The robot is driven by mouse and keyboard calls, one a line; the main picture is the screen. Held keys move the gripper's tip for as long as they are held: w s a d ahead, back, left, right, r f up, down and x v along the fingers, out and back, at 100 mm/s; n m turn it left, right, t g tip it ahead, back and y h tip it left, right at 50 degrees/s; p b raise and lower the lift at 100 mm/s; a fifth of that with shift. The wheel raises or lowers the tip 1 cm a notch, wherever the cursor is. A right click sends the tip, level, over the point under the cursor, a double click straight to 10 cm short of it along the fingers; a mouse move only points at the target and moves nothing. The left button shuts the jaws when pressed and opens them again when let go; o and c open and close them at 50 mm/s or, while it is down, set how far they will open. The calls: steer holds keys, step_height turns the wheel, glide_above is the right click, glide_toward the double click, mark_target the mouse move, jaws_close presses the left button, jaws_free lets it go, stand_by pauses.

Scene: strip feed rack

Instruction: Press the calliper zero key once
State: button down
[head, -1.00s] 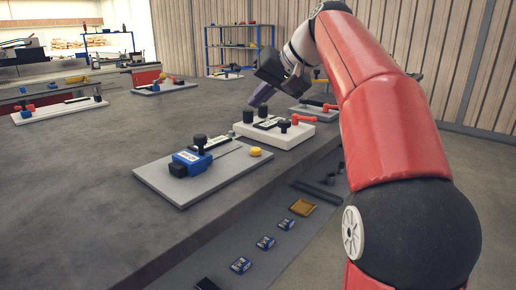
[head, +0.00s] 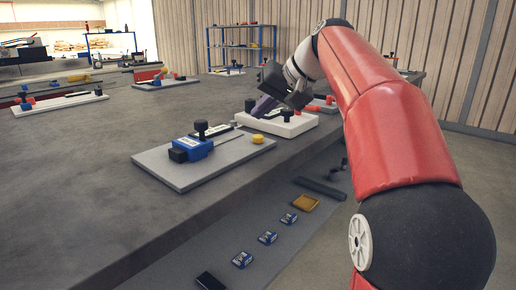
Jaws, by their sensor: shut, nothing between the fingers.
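My gripper (head: 261,110) is shut and empty, with its fingers pointing down and left over the white board (head: 290,131). The fingertips are close to the board's left part; I cannot tell whether they touch anything. The white board carries small black parts and a red-orange handle, partly hidden by my gripper. In front of it, a grey plate (head: 185,177) carries a blue block (head: 191,149), a black knob (head: 201,126) and a yellow knob (head: 257,139). The calliper and its zero key are too small or hidden to make out.
More boards with fixtures (head: 60,104) stand at the back left. The table's front left is clear.

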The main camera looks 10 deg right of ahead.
mark_target(262, 138)
steer(key=shift+f+b, duration=0.6)
steer(key=shift+f, duration=0.7)
steer(key=shift+f, duration=0.15)
stand_by(1.0)
steer(key=shift+f, duration=0.25)
steer(key=shift+f+b, duration=0.45)
steer(key=shift+b, duration=0.1)
stand_by(0.4)
stand_by(0.4)
steer(key=shift+r+p, duration=0.9)
step_height(262, 138, up, 5)
steer(key=p, duration=0.5)
steer(key=shift+r, duration=0.1)
